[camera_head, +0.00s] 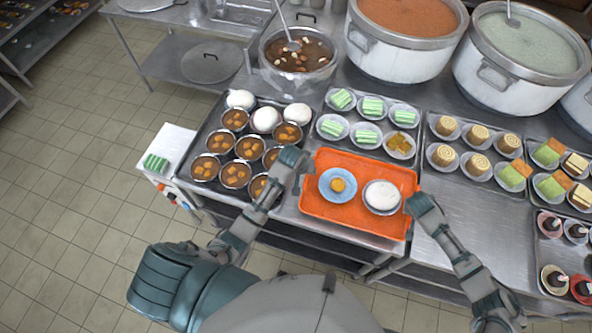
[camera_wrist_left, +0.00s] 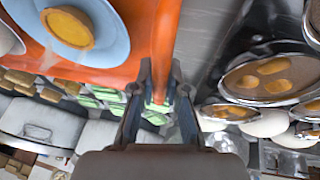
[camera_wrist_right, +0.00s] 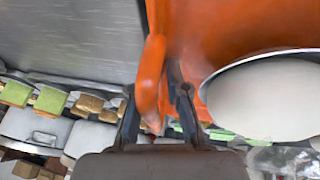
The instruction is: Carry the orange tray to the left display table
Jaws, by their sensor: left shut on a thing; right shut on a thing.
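The orange tray (camera_head: 335,212) lies at the front edge of the steel counter in the head view. On it are a blue plate with a round yellow-brown item (camera_head: 338,185) and a metal bowl with white contents (camera_head: 382,196). My left gripper (camera_head: 297,160) is shut on the tray's left rim; the left wrist view shows the rim (camera_wrist_left: 163,50) between the fingers. My right gripper (camera_head: 412,203) is shut on the tray's right rim, which also shows between the fingers in the right wrist view (camera_wrist_right: 150,80). Whether the tray touches the counter is unclear. I cannot identify the left display table.
Trays of brown-filled bowls (camera_head: 235,174), green cakes (camera_head: 366,137) and rolls (camera_head: 478,132) crowd the counter beside and behind the orange tray. Large stockpots (camera_head: 405,60) stand at the back. Tiled floor (camera_head: 75,150) is open at left. A shelf rack (camera_head: 40,30) stands far left.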

